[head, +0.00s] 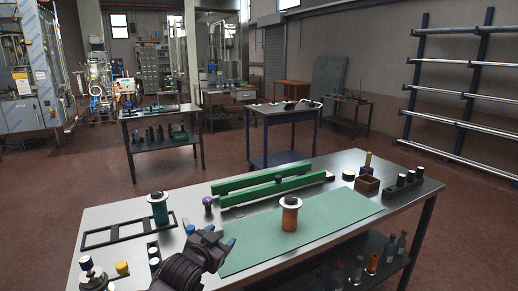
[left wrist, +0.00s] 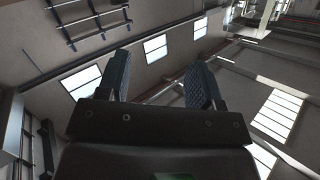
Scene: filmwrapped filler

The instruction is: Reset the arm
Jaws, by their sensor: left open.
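My left gripper (head: 211,236) shows at the bottom of the head view, over the left front part of the steel table (head: 330,166). It is open and empty. In the left wrist view its two dark fingers (left wrist: 160,84) stand apart, with only walls, windows and ceiling behind them. The right gripper is in neither view.
An orange bottle (head: 290,218) stands on the green mat (head: 318,228), right of my gripper. A teal bottle (head: 159,210) stands by a black frame (head: 110,235). Green rails (head: 270,190) lie behind. A black holder (head: 403,184) and wooden box (head: 367,183) are at right.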

